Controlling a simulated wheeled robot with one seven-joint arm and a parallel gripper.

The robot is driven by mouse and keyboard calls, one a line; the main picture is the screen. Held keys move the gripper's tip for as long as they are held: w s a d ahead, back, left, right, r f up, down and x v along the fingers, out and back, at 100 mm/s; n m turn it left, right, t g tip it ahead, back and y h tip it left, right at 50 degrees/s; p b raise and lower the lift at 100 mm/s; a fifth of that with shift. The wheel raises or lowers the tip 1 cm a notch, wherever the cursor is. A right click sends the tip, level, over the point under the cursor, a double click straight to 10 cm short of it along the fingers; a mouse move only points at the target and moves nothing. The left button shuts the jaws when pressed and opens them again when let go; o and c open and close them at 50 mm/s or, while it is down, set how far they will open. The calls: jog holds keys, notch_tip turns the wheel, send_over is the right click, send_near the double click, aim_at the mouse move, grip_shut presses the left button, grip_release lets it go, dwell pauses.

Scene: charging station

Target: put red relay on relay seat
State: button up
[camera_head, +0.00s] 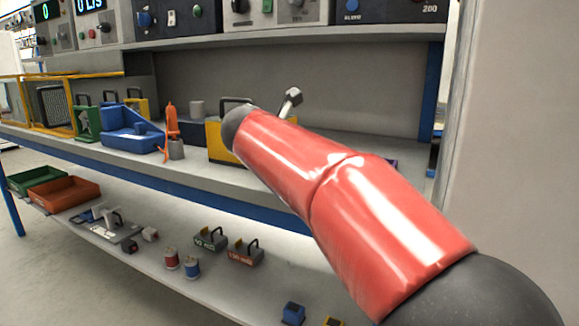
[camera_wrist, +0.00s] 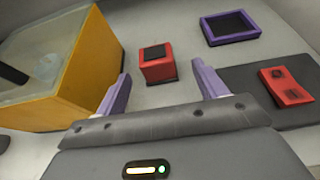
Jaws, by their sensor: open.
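The red relay (camera_wrist: 158,66), a small red block with a black square on top, stands on the grey surface in the wrist view. My gripper (camera_wrist: 161,72) is open, with its two purple fingers apart and the relay seen beyond and between their tips; nothing is held. A purple square frame with a dark middle (camera_wrist: 205,32), which looks like the relay seat, lies farther back to the right of the relay. Its dark middle looks empty. In the camera_head view my red arm hides the relay.
A yellow box with a glassy top (camera_wrist: 75,78) stands close left of the relay. A dark plate (camera_wrist: 245,82) bearing a red piece with two dark recesses (camera_wrist: 287,87) lies to the right. In the camera_head view, a blue bin (camera_head: 128,140) stands farther left on the shelf.

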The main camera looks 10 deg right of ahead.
jog(key=x, duration=0.6)
jog(key=shift+w+b, duration=0.35)
jog(key=shift+b, duration=0.05)
jog(key=c, duration=1.2)
jog(key=shift+o, duration=0.2)
jog(key=shift+r, duration=0.1)
